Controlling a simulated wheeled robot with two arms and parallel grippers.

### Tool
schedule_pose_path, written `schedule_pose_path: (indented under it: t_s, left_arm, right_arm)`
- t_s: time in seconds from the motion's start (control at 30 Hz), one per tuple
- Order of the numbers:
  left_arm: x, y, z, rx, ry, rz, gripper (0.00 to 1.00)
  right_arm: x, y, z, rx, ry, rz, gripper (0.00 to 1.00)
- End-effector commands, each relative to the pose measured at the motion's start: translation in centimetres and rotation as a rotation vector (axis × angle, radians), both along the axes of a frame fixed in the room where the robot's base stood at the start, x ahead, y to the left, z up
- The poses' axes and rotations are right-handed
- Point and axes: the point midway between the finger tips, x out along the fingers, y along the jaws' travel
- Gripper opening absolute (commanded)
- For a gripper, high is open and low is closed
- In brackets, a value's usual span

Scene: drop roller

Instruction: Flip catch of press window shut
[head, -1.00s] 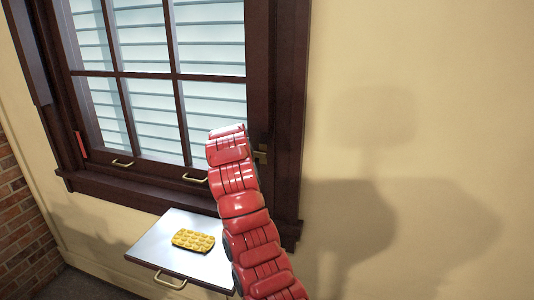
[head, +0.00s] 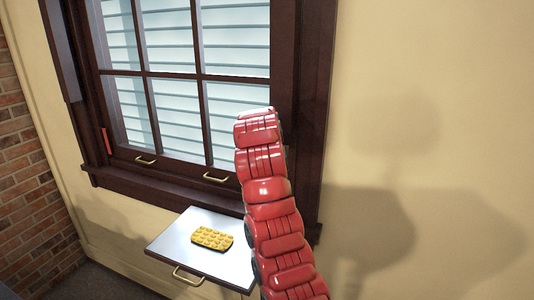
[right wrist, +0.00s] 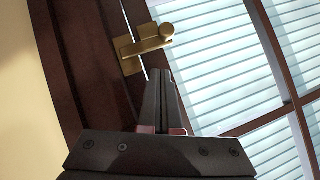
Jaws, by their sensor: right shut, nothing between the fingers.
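The window (head: 180,85) has a dark brown frame and panes with pale slats behind. Its brass catch (right wrist: 145,44) shows in the right wrist view, on the dark side frame, with a plate and a lever ending in a round knob that points right toward the panes. My right gripper (right wrist: 160,75) is shut and empty, its fingertips just below the catch in that view; I cannot tell whether they touch it. In the head view my red right arm reaches up in front of the window's right side and hides the catch and the gripper. My left gripper is not in view.
A small white shelf (head: 178,245) with a brass handle juts out below the window, with a yellow molded tray (head: 212,238) on it. Two brass pulls (head: 146,161) sit on the lower sash. The wall to the right is bare; brick (head: 28,160) is at left.

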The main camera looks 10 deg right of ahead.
Motion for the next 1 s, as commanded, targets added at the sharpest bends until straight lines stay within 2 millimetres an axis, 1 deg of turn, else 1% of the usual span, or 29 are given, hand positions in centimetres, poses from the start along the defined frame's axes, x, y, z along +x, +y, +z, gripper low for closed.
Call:
schedule_pose_path:
  t_s: [0.03,0.2,0.3,0.4,0.6,1.0]
  left_arm:
    - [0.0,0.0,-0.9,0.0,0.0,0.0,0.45]
    - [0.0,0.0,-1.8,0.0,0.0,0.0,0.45]
    - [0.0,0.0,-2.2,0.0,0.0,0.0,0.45]
    - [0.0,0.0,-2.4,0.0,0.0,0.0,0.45]
    - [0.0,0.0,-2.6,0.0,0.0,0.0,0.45]
    - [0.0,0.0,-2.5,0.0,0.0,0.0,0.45]
  right_arm:
    - [-1.0,0.8,0.1,0.001,-0.002,0.008,0.0]
    - [-4.2,1.8,2.2,0.002,-0.003,0.008,0.0]
    - [-5.7,2.1,3.3,0.002,-0.004,0.008,0.0]
    - [-6.8,2.4,4.0,0.001,-0.001,0.007,0.0]
    - [-7.7,2.6,4.6,0.0,0.002,0.006,0.0]
    - [-7.7,2.6,4.6,0.001,0.002,0.005,0.0]
